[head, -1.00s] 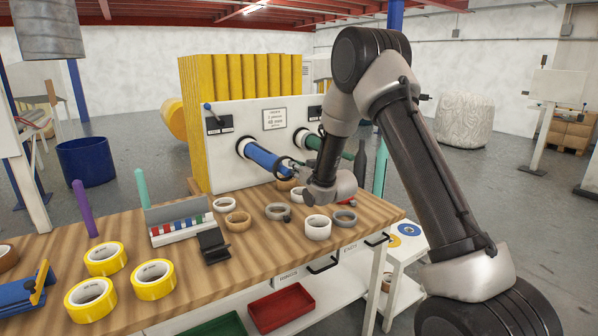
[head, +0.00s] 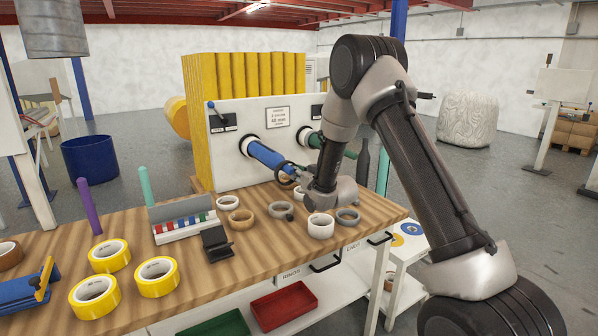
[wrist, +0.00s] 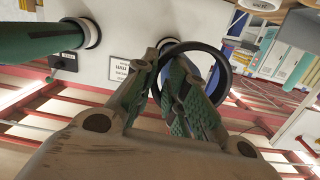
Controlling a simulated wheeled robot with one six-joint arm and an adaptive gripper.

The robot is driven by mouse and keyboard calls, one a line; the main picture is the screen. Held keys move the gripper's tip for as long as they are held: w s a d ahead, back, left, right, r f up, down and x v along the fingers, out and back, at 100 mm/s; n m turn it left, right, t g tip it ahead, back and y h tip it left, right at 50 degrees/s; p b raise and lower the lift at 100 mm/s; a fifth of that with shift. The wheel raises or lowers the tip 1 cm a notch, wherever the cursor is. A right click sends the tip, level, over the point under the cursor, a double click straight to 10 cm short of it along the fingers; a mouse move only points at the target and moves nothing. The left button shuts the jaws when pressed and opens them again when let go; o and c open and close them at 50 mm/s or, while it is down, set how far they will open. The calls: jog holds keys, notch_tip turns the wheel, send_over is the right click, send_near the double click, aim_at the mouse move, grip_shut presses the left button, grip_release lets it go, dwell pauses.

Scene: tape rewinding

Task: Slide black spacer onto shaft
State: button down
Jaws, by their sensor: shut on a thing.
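The black spacer (wrist: 229,72) is a thin dark ring held upright between my gripper's textured green fingers in the wrist view. My gripper (wrist: 178,66) is shut on the ring's near side. In the head view, my gripper (head: 299,176) is at the free end of the blue shaft (head: 268,155), and the spacer (head: 287,168) shows as a small dark ring by that tip. I cannot tell whether the ring is around the shaft or just in front of it. The green shaft (head: 335,150) stands to the right; it also shows in the wrist view (wrist: 38,38).
The shafts stick out from a white panel (head: 230,165) above the wooden bench (head: 262,245). Grey, tan and white rings (head: 320,226) lie below my gripper. A small rack (head: 182,230) and yellow tape rolls (head: 157,277) are further left.

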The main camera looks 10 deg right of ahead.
jog(key=c, duration=1.4)
grip_release()
jog(key=shift+d, duration=0.1)
jog(key=shift+o, duration=0.2)
jog(key=shift+a, duration=0.2)
jog(key=v, duration=1.2)
jog(key=shift+d, duration=0.25)
jog(key=shift+f, duration=0.15)
